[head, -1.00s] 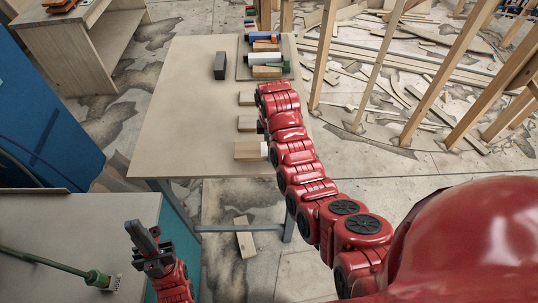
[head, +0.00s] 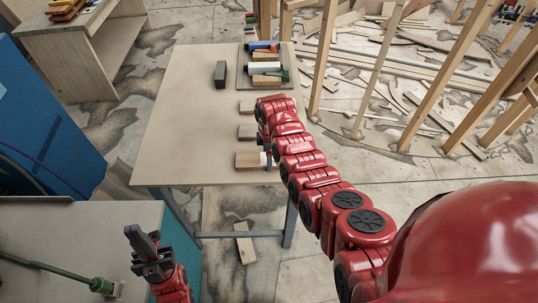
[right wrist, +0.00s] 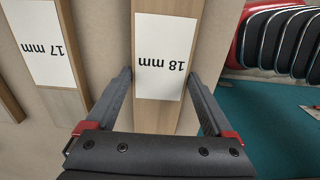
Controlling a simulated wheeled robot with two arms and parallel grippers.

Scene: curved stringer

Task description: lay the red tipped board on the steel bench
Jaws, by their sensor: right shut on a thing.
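In the right wrist view, a pale wood board with a white "18 mm" label (right wrist: 160,60) lies between the fingers of my right gripper (right wrist: 158,76), which is shut on its sides. In the head view this board (head: 247,160) lies at the near right of a beige-topped table (head: 185,130), with my right gripper (head: 267,157) at its labelled end. No red tip shows on it. No board with a red tip can be made out. My left gripper (head: 146,246) is at the lower left, over the floor side of a bench; its finger gap is not clear.
Beside the held board lies a board labelled "17 mm" (right wrist: 45,45). More short boards (head: 247,131) lie along the table's right edge. A dark block (head: 220,74) and a tray of coloured tools (head: 243,78) stand farther back. A green-handled tool (head: 100,286) lies on the near-left bench (head: 60,230).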

